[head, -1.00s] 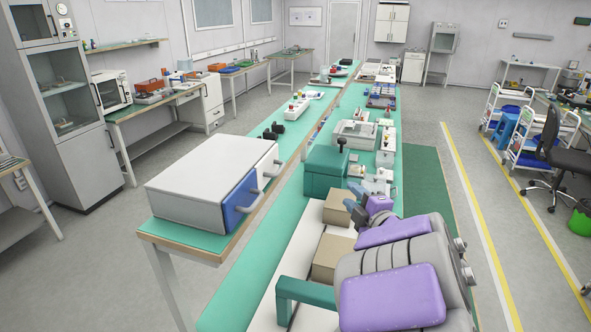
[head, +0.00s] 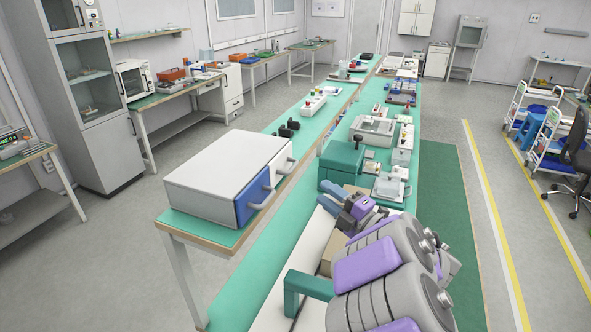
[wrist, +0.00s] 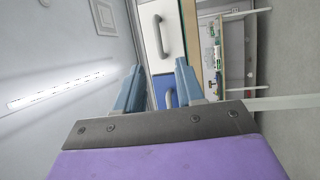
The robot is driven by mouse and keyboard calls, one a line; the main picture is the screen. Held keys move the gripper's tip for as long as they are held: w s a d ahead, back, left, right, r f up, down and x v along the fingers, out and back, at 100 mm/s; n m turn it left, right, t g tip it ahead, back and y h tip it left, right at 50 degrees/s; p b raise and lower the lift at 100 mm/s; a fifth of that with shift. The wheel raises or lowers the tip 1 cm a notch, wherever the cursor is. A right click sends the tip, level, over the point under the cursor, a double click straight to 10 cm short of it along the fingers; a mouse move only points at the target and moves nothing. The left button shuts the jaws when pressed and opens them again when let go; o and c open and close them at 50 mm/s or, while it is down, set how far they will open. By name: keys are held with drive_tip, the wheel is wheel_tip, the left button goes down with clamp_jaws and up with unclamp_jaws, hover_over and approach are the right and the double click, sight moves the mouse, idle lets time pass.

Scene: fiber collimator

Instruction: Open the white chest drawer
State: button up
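The white chest (head: 215,180) stands on the left green-topped table in the head view. Its front has a blue drawer (head: 250,194) and a white drawer (head: 283,164) side by side, each with a light bar handle. Both look shut. In the wrist view the white drawer front (wrist: 150,38) is at the top with its handle, and the blue drawer front (wrist: 160,86) is below it, seen between the fingers. My gripper (wrist: 156,72) has its two blue-grey fingers apart with nothing between them. In the head view my gripper (head: 331,203) is right of the chest, apart from it.
A long green bench (head: 330,152) runs along the right, carrying a green box (head: 341,161) and several instruments near my arm. Black knobbed parts (head: 288,128) sit behind the chest. Open floor (head: 110,250) lies left of the tables.

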drive_tip(key=b+x, duration=0.1)
drive_tip(key=x, duration=1)
drive_tip(key=shift+w, duration=0.3)
drive_tip(key=shift+r, duration=0.1)
drive_tip(key=shift+c, duration=0.2)
clamp_jaws()
